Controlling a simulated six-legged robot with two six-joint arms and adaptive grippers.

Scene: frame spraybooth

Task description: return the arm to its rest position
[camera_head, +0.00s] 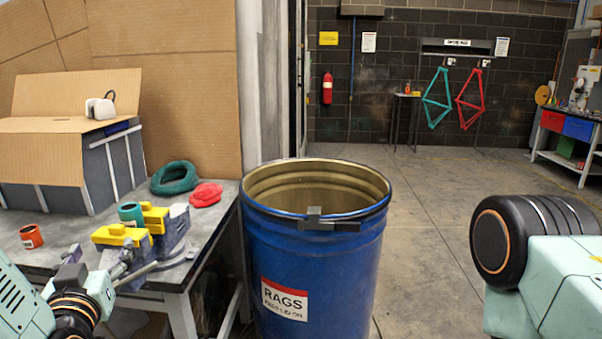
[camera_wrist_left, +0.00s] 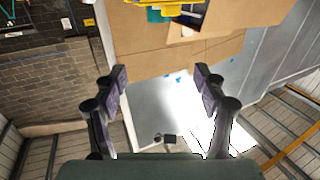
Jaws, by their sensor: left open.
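My left gripper (camera_head: 108,266) is at the lower left in the head view, low by the near edge of the grey bench (camera_head: 62,224). In the left wrist view its two purple-grey padded fingers (camera_wrist_left: 160,85) stand wide apart with nothing between them. The gripper is open and empty. A clamp-like tool with yellow jaws (camera_head: 124,235) sits on the bench just beyond the gripper. I cannot tell whether they touch. My right arm shows only as a large black joint and mint link at the right; its gripper is out of view.
A blue rags drum (camera_head: 313,270), open on top, stands right of the bench. A red cloth (camera_head: 206,194), a green coil (camera_head: 175,178), an orange roll (camera_head: 31,236) and a cardboard-topped grey crate (camera_head: 110,165) are on the bench. The floor (camera_head: 430,220) beyond the drum is clear.

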